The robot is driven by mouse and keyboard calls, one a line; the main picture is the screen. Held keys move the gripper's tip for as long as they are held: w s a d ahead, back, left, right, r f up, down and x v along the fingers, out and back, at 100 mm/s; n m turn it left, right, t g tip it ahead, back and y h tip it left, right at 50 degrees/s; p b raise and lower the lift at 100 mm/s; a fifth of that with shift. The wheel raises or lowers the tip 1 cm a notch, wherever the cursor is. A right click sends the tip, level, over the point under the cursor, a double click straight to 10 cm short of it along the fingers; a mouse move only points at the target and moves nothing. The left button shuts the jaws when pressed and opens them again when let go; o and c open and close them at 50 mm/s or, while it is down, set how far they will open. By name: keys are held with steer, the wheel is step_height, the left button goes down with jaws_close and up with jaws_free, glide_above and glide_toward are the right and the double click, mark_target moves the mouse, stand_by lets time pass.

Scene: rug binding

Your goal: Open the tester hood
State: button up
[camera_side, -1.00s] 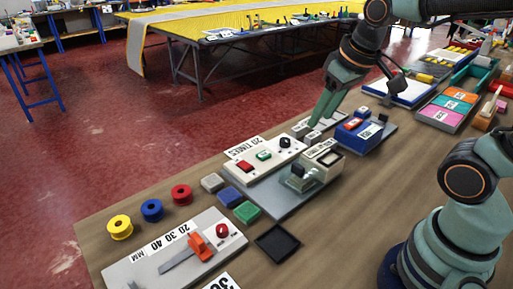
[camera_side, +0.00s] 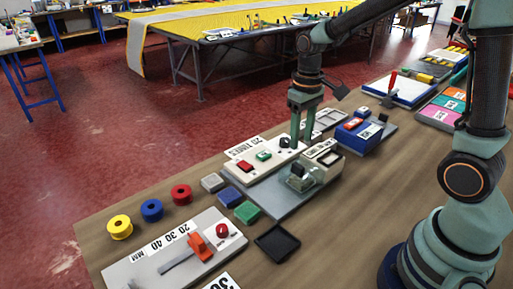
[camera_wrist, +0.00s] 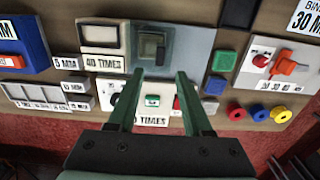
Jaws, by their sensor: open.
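The tester is a grey plate (camera_side: 278,205) with a cream boxy unit (camera_side: 323,155) and, beside it, a small clear-looking hood (camera_side: 301,182) with a dark block on it. The hood appears lowered. In the wrist view the hood (camera_wrist: 151,47) lies just beyond my fingertips, and the cream unit (camera_wrist: 102,38) is to its left. My gripper (camera_side: 302,138) is open and empty, pointing down above the white button panel (camera_side: 250,172), behind the tester in the side view. In the wrist view my gripper (camera_wrist: 158,74) has its fingers apart, with the panel between them.
The panel bears a red button, a green button and a black knob. A blue device (camera_side: 357,137) stands right of the tester. Small coloured blocks and spools (camera_side: 152,210) lie to the left. A black tray (camera_side: 277,243) sits in front, with bare bench to its right.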

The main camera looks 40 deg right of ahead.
mark_target(298, 165)
step_height(298, 165, down, 8)
steer(key=shift+f, duration=0.1)
stand_by(0.4)
jaws_close()
stand_by(1.2)
